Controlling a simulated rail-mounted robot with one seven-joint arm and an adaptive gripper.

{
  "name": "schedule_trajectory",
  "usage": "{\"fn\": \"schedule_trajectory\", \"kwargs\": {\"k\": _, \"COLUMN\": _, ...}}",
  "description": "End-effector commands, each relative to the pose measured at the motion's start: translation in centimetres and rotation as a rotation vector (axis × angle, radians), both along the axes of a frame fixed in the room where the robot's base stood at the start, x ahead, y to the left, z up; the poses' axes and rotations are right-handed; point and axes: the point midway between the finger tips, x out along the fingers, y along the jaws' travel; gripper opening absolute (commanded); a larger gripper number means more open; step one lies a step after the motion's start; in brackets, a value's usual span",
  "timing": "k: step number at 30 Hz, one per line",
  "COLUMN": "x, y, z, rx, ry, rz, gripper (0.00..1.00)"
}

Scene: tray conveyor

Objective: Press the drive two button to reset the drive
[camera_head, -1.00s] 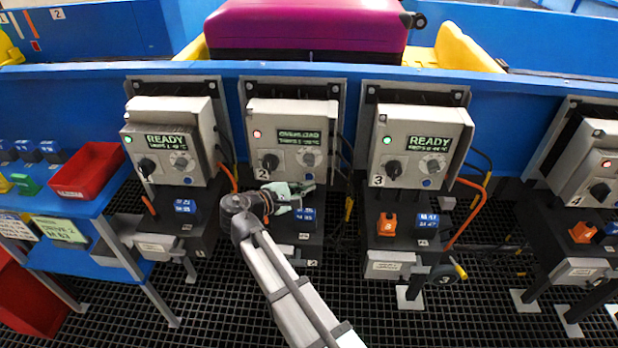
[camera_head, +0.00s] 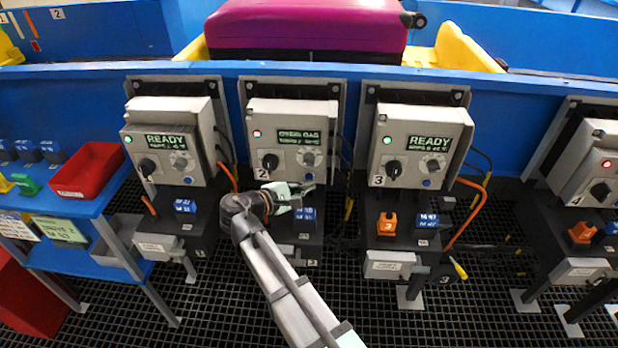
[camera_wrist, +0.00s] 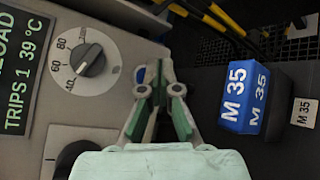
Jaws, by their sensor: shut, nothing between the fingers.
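The drive two control box (camera_head: 254,172) is a grey unit labelled 2, with a red lamp (camera_head: 257,134) lit and a dark display (camera_head: 299,136) that reads overload. The wrist view shows the display (camera_wrist: 20,75) with "TRIPS 1 39 °C". A round blue button (camera_wrist: 140,74) shows partly at the box's edge, just left of my fingertips. My gripper (camera_wrist: 159,70) is shut and empty, its tips close beside the button; I cannot tell whether they touch it. In the head view my gripper (camera_head: 308,187) is at the box's lower right and hides the button.
The box also has a grey dial (camera_wrist: 88,60) and a black knob (camera_head: 270,162). A blue M 35 block (camera_wrist: 245,97) sits below the box, close to my gripper. Drive boxes one (camera_head: 172,106) and three (camera_head: 425,115) flank it, both showing ready. Cables hang between the boxes.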

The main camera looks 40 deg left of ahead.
Motion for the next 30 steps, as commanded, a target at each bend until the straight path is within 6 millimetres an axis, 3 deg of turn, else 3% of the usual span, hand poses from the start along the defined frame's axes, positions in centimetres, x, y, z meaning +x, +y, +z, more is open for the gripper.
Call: {"fn": "schedule_trajectory", "kwargs": {"k": 30, "x": 0.99, "y": 0.60, "z": 0.01, "rx": 0.000, "ry": 0.000, "rz": 0.000, "gripper": 0.00}}
